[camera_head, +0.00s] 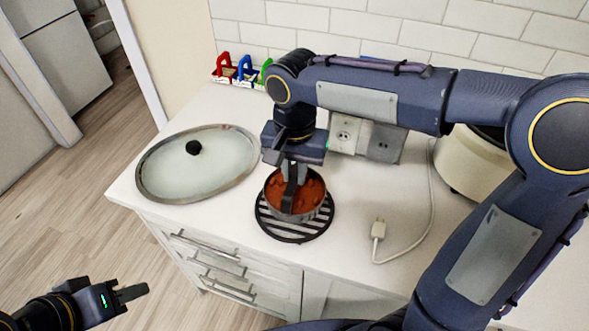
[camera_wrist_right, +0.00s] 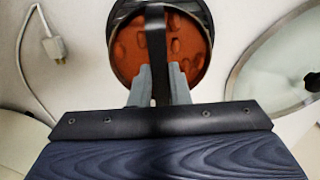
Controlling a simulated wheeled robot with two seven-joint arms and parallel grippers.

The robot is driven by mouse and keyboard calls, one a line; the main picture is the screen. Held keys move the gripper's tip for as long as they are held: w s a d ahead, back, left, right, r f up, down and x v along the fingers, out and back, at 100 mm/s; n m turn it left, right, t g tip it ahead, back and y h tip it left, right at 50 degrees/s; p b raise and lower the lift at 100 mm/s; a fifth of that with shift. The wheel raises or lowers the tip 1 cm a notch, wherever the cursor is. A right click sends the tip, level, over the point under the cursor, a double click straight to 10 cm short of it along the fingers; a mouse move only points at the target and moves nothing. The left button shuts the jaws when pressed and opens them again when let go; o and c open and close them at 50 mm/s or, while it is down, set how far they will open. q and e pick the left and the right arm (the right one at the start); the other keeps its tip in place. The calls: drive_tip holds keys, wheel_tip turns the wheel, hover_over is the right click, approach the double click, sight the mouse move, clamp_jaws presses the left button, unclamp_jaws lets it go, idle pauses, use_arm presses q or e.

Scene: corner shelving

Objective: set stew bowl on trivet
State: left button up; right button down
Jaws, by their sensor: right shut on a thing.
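The stew bowl (camera_head: 313,190) is a round metal pot of red-brown stew with a dark handle arching over it. It is upright over the round black slatted trivet (camera_head: 288,232), whose slats show in front of and beside it. I cannot tell whether its base touches the trivet. My right gripper (camera_head: 291,177) is shut on the handle from above. In the right wrist view, the stew bowl (camera_wrist_right: 190,45) lies beyond my right gripper's fingers (camera_wrist_right: 157,86), with the handle between them. My left gripper (camera_head: 130,292) is low at the left, away from the counter; its jaw gap is unclear.
A glass lid (camera_head: 172,174) with a black knob lies left of the trivet. A white plug and cord (camera_head: 378,230) lie to the right, near a cream cooker (camera_head: 465,165). Red, blue and green-handled items (camera_head: 243,70) stand at the back wall. The counter's front edge is close to the trivet.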

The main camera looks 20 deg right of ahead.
drive_tip(key=shift+f, duration=0.15)
drive_tip(key=c, duration=1.4)
unclamp_jaws()
drive_tip(key=shift+o, duration=0.2)
wheel_tip(320, 180, up, 12)
drive_tip(key=s+d+f+n+t+y, duration=0.2)
drive_tip(key=s+d+f, duration=0.2)
drive_tip(key=s+f, duration=0.2)
drive_tip(key=s+d+f+n+t+y, duration=0.1)
drive_tip(key=s+d+f, duration=0.4)
drive_tip(key=s, duration=0.5)
wheel_tip(320, 180, down, 2)
drive_tip(key=n+t+p, duration=0.1)
drive_tip(key=t, duration=0.1)
drive_tip(key=shift+t+y, duration=0.3)
drive_tip(key=shift+y, duration=0.1)
